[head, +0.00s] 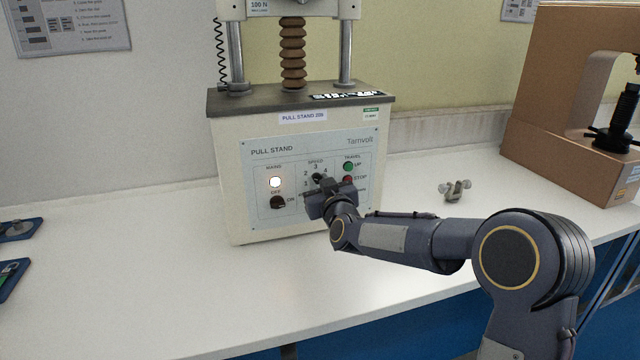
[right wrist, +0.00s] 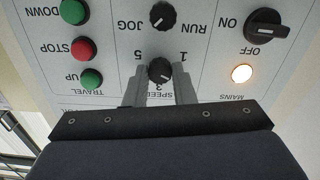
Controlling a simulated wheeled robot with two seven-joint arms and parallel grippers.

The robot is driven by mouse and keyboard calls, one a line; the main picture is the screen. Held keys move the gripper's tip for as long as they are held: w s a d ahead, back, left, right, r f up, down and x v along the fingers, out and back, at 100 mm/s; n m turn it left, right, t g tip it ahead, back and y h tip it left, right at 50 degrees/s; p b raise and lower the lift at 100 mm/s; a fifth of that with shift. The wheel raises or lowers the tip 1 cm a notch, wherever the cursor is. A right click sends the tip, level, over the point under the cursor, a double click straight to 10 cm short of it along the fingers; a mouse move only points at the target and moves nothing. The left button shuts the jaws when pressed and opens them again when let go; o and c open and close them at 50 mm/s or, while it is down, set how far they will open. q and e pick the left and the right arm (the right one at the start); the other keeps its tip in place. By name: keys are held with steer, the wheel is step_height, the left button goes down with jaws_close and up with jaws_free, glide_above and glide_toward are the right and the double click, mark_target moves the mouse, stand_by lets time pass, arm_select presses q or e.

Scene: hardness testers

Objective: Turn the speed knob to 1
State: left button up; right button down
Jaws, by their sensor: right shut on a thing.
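The pull stand's front panel (head: 262,160) faces me in the head view. The black speed knob (head: 317,177) sits under the SPEED scale, partly hidden by my right gripper (head: 323,186). In the right wrist view, which shows the panel upside down, the speed knob (right wrist: 160,71) lies between the two fingers of my right gripper (right wrist: 159,76), which is shut on it. The figures 1, 3 and 5 show around the knob. I cannot tell clearly which figure its pointer faces. My left gripper is not in view.
The mains switch (right wrist: 267,25) and lit lamp (right wrist: 241,74) are on one side of the knob, the green and red travel buttons (right wrist: 84,48) on the other. A run/jog knob (right wrist: 162,16) is close by. A wing-shaped metal part (head: 456,190) lies on the bench (head: 200,290).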

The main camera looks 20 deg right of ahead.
steer(key=n, duration=0.5)
steer(key=shift+n+p, duration=0.3)
steer(key=shift+n, duration=0.1)
steer(key=n, duration=0.5)
steer(key=shift+n, duration=0.3)
steer(key=c, duration=1.2)
jaws_free()
steer(key=s, duration=0.8)
steer(key=shift+d, duration=0.1)
